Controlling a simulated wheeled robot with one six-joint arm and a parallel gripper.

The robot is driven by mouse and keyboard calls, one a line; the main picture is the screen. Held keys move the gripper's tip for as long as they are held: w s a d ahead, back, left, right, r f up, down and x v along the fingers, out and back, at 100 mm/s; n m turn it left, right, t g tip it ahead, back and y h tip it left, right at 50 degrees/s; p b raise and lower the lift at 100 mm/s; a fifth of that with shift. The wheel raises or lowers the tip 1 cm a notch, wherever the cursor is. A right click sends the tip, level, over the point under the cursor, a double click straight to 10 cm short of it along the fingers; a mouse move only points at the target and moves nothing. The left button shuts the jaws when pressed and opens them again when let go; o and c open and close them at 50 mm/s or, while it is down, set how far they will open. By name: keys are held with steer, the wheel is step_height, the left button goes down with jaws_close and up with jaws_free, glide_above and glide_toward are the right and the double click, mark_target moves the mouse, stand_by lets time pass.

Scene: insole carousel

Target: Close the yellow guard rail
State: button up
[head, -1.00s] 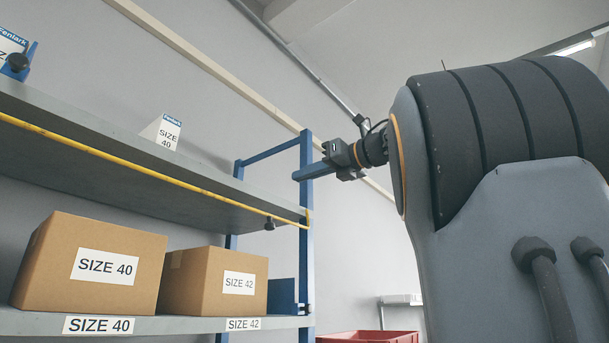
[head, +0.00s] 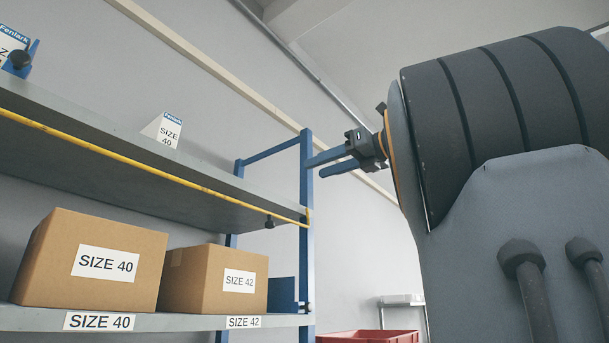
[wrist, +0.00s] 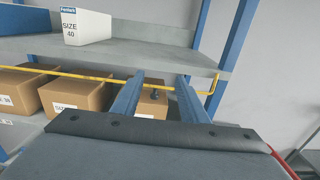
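The yellow guard rail (head: 150,170) runs along the front of the upper shelf (head: 120,150), sloping down to the right in the head view. A dark knob (head: 269,222) hangs near its right end, by a yellow bracket (head: 308,215) on the blue post. I cannot tell whether the rail is latched there. My gripper (head: 312,167) is open and empty, with two blue fingers apart, above and right of the rail's end. In the wrist view, the rail (wrist: 88,74) passes beyond my fingers (wrist: 158,80), and the knob (wrist: 155,94) shows between them.
Cartons labelled SIZE 40 (head: 90,260) and SIZE 42 (head: 215,282) stand on the lower shelf. A white SIZE 40 box (wrist: 88,25) stands on the upper shelf. A blue post (head: 307,270) bounds the shelves at right. A red crate (head: 368,336) is low at right.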

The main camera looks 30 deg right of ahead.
steer(key=shift+v, duration=1)
